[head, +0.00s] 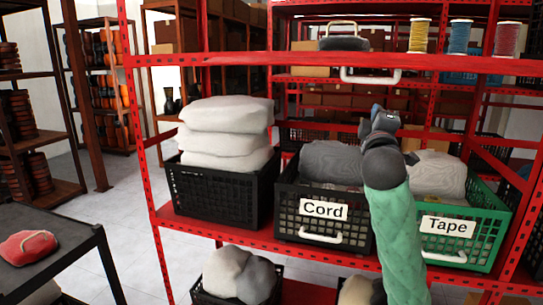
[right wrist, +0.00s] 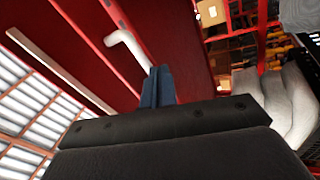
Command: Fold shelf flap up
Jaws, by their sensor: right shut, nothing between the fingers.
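The shelf flap (head: 250,59) shows in the head view as a red strip across the front of the rack, with a white handle (head: 370,80) hanging at its lower edge. In the right wrist view, a wide red panel (right wrist: 180,35) fills the upper middle, with a white handle (right wrist: 128,42) on it. My right gripper (head: 378,112) is just below the handle in the head view, its arm coming up from below. Its fingers (right wrist: 157,85) are shut and empty, close to the handle's end; I cannot tell whether they touch it. My left gripper is not in view.
Below the flap stand a black crate of white sacks (head: 222,190), a black crate labelled Cord (head: 300,205) and a green crate labelled Tape (head: 490,225). Thread spools (head: 459,38) stand above. A dark table (head: 60,260) is at left, with open floor between.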

